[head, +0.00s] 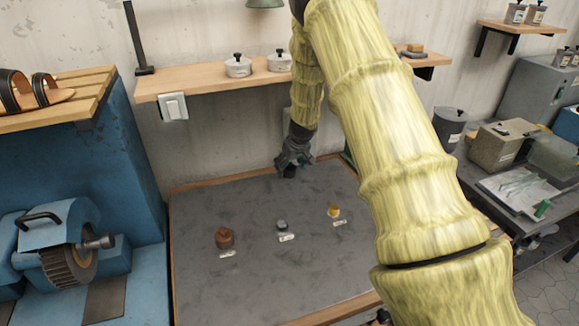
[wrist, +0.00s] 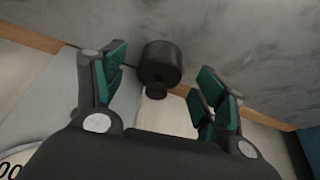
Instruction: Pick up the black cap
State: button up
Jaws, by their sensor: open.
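The black cap (wrist: 161,62) is a dark, round piece with a narrower neck, and it lies between the two green-padded fingers of my gripper (wrist: 160,88) in the wrist view. The fingers are open, with a gap on each side of the cap. In the head view my gripper (head: 293,158) is over the back of the grey worktable (head: 200,280), and the dark cap (head: 289,172) shows just under it. I cannot tell whether the cap touches the table.
A brown piece (head: 224,238), a grey piece (head: 282,225) and a yellow piece (head: 333,210) stand on the table with small labels in front. A wooden shelf (head: 200,88) with white pots (head: 238,66) is above the back. A blue machine (head: 60,245) stands left.

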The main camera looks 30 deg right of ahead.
jog(key=shift+x, duration=0.75)
jog(key=shift+w+f, duration=0.25)
jog(key=shift+w, duration=0.05)
jog(key=shift+s+d, duration=0.1)
jog(key=shift+s+r, duration=0.1)
jog(key=shift+s, duration=0.05)
jog(key=shift+c, duration=1.4)
jog(key=c, duration=0.7)
